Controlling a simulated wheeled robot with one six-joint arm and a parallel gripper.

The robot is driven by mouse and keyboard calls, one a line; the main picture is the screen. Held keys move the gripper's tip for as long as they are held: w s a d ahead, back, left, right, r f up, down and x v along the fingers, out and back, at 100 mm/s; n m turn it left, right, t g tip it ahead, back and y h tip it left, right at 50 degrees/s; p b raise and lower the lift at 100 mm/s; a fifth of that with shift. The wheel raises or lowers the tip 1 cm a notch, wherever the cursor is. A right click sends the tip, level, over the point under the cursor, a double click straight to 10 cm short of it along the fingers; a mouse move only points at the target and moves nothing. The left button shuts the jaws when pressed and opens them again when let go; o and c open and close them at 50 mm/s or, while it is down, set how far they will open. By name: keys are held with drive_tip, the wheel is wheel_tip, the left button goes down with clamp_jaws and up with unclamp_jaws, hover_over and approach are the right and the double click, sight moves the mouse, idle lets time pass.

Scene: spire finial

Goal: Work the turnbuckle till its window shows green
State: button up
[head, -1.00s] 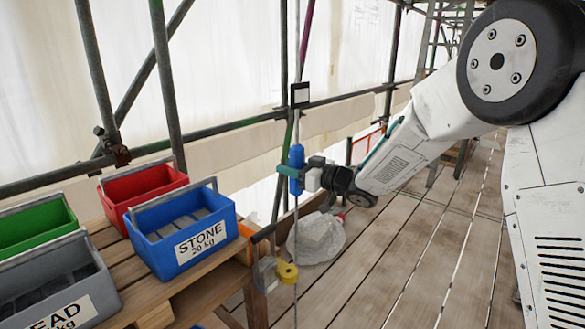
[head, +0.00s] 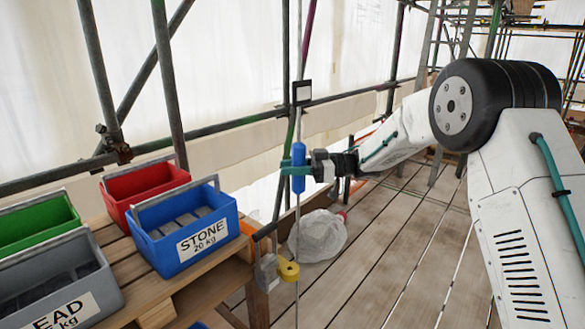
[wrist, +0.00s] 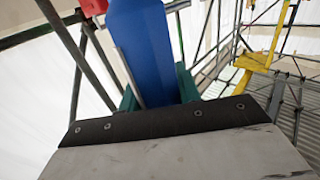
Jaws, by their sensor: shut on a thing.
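The turnbuckle's blue body (head: 299,154) stands upright on a thin vertical rod or cable, left of my arm in the head view. My gripper (head: 296,170) comes in from the right, its teal fingers shut on the lower part of the body. In the wrist view the blue body (wrist: 145,48) rises between the teal fingers (wrist: 158,98). A small dark-framed square (head: 301,92) higher on the line shows a pale pane. No green is visible in it, and I cannot tell whether it is the turnbuckle's window.
A pallet stack at left holds a blue STONE crate (head: 186,229), a red crate (head: 145,184), a green crate (head: 36,226) and a grey crate (head: 55,281). A yellow ring (head: 289,272) hangs low by the line. A pale bag (head: 318,236) lies behind. Planks at right are clear.

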drive_tip(key=shift+s, duration=0.1)
idle(0.3)
drive_tip(key=o, duration=1)
drive_tip(key=shift+c, duration=0.2)
drive_tip(key=w+d, duration=0.1)
drive_tip(key=d, duration=0.6)
drive_tip(key=shift+d, duration=0.35)
drive_tip(key=shift+w, duration=0.1)
